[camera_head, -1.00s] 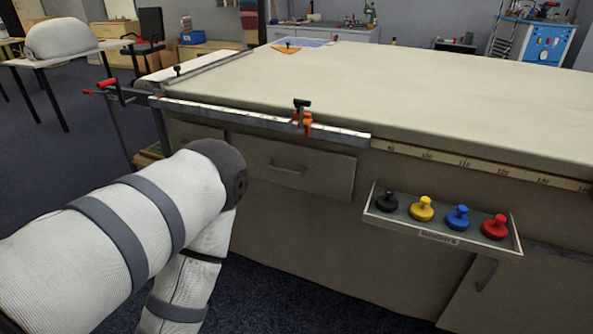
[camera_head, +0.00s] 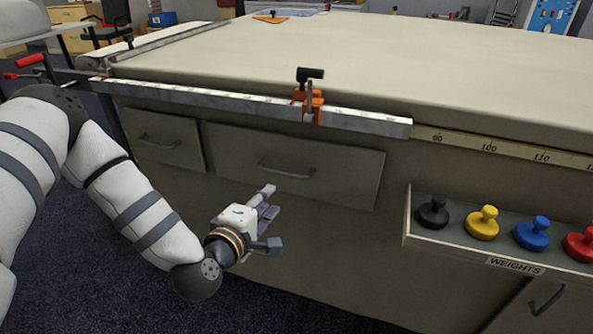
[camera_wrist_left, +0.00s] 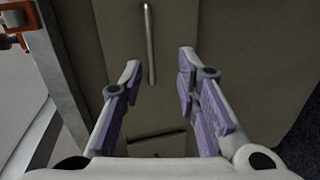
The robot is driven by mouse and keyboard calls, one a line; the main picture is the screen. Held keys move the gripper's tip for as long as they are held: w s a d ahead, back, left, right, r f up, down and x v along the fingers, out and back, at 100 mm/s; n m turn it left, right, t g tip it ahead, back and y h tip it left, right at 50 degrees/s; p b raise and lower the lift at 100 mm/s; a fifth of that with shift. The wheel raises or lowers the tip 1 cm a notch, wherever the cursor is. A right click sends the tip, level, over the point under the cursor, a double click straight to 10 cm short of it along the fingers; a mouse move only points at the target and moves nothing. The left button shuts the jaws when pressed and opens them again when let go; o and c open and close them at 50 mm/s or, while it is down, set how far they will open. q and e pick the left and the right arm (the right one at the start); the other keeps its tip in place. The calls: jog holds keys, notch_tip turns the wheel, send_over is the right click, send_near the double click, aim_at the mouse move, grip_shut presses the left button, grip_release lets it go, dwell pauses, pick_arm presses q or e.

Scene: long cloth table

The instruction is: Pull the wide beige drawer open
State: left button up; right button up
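The wide beige drawer (camera_head: 340,172) is in the front of the long table, below the metal rail, and looks shut flush. Its slim grey bar handle (camera_head: 287,171) is mounted across its front. My left gripper (camera_head: 272,220) is open and empty, in front of the cabinet and below the drawer handle in the head view. In the left wrist view a bar handle (camera_wrist_left: 150,45) runs upright just beyond the fingertips, in line with the gap between them and apart from both. My right gripper is not in view.
A narrower drawer (camera_head: 160,138) is to the left. An orange clamp (camera_head: 312,105) sits on the metal rail (camera_head: 230,105) above. A tray labelled WEIGHTS (camera_head: 470,249) juts out at right, with several coloured weights. Floor in front is clear.

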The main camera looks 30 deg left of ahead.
aim_at(284, 174)
pick_arm(q)
jog(key=x, duration=0.4)
jog(key=r+b+x, duration=0.1)
jog(key=x, duration=0.7)
jog(key=shift+w+a+r, duration=0.3)
jog(key=shift+a, duration=0.1)
grip_shut()
